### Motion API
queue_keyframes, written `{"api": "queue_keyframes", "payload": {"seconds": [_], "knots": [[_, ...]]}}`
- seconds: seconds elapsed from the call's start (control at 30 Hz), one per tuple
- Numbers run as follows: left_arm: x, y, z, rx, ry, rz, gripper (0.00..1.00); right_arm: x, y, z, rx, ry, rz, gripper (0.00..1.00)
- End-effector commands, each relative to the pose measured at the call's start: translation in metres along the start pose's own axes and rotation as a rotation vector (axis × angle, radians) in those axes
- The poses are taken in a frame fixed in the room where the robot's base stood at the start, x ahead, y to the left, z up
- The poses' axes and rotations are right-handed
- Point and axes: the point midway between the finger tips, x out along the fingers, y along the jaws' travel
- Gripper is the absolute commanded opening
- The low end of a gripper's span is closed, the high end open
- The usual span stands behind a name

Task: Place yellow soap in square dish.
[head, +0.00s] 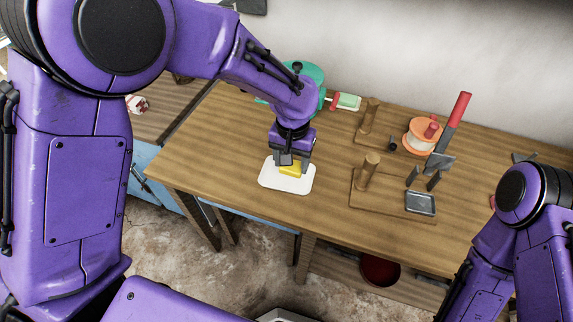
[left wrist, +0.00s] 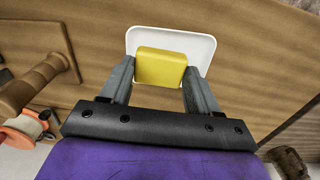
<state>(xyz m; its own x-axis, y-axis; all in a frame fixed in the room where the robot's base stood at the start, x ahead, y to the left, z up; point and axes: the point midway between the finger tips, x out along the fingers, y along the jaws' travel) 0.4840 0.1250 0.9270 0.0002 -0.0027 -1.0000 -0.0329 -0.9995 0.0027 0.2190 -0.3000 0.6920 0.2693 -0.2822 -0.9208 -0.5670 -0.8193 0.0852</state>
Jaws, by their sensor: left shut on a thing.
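The yellow soap (head: 291,170) is a small yellow block, held between the fingers of my left gripper (head: 293,164). It also shows in the left wrist view (left wrist: 161,67), with a finger on each side. The square dish, a white plate with rounded corners (head: 287,186), lies on the table below the soap. In the left wrist view the white dish (left wrist: 203,48) shows behind the soap. I cannot tell whether the soap touches the dish. My right arm is at the right edge of the head view, and its gripper is not visible.
Wooden stands with upright pegs (head: 369,170) are right of the dish. A dark small tray (head: 420,203), an orange and white spool (head: 421,136) and a red-handled tool (head: 459,110) are further right. A teal object (head: 310,73) is behind my left gripper. The table's front is clear.

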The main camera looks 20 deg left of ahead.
Motion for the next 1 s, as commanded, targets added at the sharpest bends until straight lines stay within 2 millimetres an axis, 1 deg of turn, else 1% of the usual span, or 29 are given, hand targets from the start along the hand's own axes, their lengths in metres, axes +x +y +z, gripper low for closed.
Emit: {"api": "queue_keyframes", "payload": {"seconds": [0.03,0.1,0.3,0.4,0.5,0.87,0.9,0.97,1.0], "knots": [[0.013,-0.006,-0.005,0.001,-0.007,-0.001,0.38,-0.002,0.000,-0.001,0.000,0.000,0.000,0.00],[0.025,-0.012,-0.015,0.000,-0.005,0.000,0.38,-0.003,0.000,-0.001,0.000,0.000,0.000,0.00],[0.048,-0.024,-0.029,0.000,-0.004,0.000,0.38,-0.005,0.001,-0.002,0.000,0.000,0.000,0.00],[0.064,-0.024,-0.028,0.002,-0.005,-0.002,0.38,-0.013,0.001,-0.005,0.000,0.000,0.000,0.00],[0.075,-0.023,-0.028,0.003,-0.002,-0.002,0.38,-0.014,0.001,-0.006,0.000,0.000,0.000,0.00],[0.080,-0.023,-0.028,0.003,-0.001,-0.002,0.38,-0.013,0.001,-0.005,0.000,0.000,0.000,0.00],[0.080,-0.023,-0.028,0.003,-0.001,-0.002,0.67,-0.013,0.001,-0.005,0.000,0.000,0.000,0.00],[0.080,-0.023,-0.028,0.002,0.000,-0.001,0.86,-0.013,0.001,-0.005,0.000,0.000,0.000,0.00],[0.080,-0.023,-0.028,0.002,-0.001,-0.001,0.86,-0.013,0.001,-0.005,0.000,0.000,0.000,0.00]]}}
